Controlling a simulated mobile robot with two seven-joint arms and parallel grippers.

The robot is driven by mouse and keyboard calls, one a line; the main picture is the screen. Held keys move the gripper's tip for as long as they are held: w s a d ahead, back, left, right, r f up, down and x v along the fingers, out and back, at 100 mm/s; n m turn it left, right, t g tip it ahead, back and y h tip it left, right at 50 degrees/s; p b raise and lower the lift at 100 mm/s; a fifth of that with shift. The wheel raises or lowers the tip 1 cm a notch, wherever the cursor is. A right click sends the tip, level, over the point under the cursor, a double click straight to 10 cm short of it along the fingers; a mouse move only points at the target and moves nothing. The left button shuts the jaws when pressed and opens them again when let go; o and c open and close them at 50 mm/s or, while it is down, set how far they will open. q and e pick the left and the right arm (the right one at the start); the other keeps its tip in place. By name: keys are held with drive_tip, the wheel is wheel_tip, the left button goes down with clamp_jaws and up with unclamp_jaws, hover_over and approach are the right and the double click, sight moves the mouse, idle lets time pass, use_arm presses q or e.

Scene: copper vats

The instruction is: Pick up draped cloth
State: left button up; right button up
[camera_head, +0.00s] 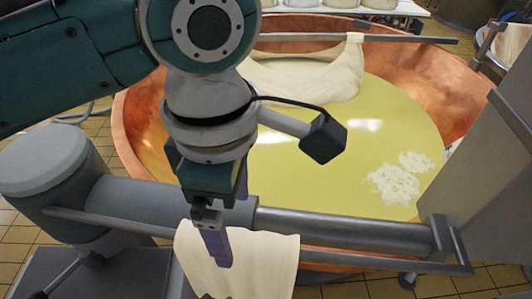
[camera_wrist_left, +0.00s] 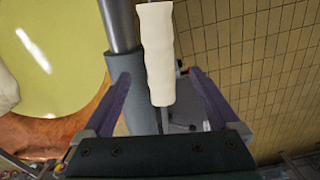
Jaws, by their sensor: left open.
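A cream draped cloth (camera_head: 262,264) hangs over a grey rail at the near side of the copper vat, low in the head view. My left gripper (camera_head: 217,247) points down at the cloth, its purple fingers in front of the cloth's left part. In the left wrist view the cloth (camera_wrist_left: 157,40) shows edge-on as a narrow strip, its end between the two spread fingers of my left gripper (camera_wrist_left: 160,74). The fingers stand apart from it on both sides, so the gripper is open and empty. My right gripper is not in view.
The copper vat (camera_head: 454,82) holds yellowish liquid (camera_head: 340,175) with white curds (camera_head: 398,182) floating at the right. Another pale cloth (camera_head: 312,78) hangs from a bar at the back. A thick grey pipe (camera_head: 340,228) crosses in front. A grey column stands at the right.

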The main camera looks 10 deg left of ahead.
sight(236, 239)
use_arm(q)
wheel_tip(236, 239, down, 5)
drive_tip(key=shift+f, duration=0.15)
drive_tip(key=shift+c, duration=0.2)
clamp_jaws()
idle(0.7)
